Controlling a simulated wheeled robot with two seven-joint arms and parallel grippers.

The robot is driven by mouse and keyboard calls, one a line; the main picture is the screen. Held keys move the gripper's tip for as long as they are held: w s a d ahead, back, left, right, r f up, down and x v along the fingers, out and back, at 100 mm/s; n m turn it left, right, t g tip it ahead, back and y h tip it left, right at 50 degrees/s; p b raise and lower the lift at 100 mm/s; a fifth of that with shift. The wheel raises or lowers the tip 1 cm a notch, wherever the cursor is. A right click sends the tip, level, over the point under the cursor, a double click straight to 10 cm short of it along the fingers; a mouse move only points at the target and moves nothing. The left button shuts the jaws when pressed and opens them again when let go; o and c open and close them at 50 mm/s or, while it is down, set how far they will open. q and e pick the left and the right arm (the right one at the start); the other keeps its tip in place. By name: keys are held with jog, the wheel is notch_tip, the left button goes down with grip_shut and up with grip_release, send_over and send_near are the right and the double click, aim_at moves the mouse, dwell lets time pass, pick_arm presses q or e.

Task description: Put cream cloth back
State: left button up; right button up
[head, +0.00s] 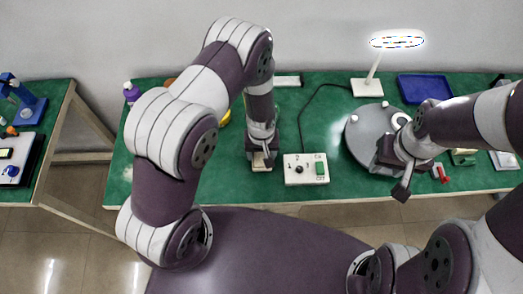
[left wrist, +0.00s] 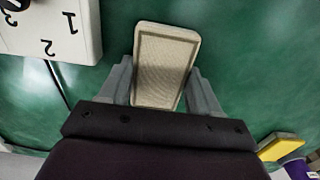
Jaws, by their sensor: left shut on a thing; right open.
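The cream cloth (left wrist: 166,58) is a folded, rectangular pad with a darker border line, seen in the left wrist view. My left gripper (left wrist: 162,70) is shut on it, with one grey finger at each side. In the head view my left gripper (head: 262,157) points down at the green table, just left of the white control box (head: 306,170); only a small cream patch shows at its tip. I cannot tell whether the cloth touches the table. My right gripper (head: 402,178) is open, at the front of the grey round plate (head: 362,135).
A white lamp base (head: 366,88) and a blue tray (head: 425,88) stand at the back right. A purple-capped bottle (head: 131,92) is at the back left. A yellow block (left wrist: 281,148) lies behind my left gripper. The green table (head: 230,185) has bare room at its front left.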

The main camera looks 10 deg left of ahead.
aim_at(258, 155)
pick_arm(q)
jog(key=shift+a, duration=0.1)
jog(key=o, duration=1)
jog(key=shift+f, duration=0.1)
jog(key=shift+r, duration=0.6)
notch_tip(258, 155, up, 13)
jog(key=b, duration=0.1)
jog(key=shift+s+a+r+m+t, duration=0.25)
jog(key=shift+s+a+r+m, duration=0.3)
jog(key=shift+s+a+r, duration=0.8)
jog(key=shift+s+a+r+m+t, duration=0.2)
jog(key=shift+s+a+r+m, duration=0.4)
jog(key=shift+s+a+r, duration=0.7)
jog(key=shift+s+a+r+m+t, duration=0.25)
jog(key=shift+s+a+r+m, duration=0.5)
jog(key=shift+s+r, duration=0.95)
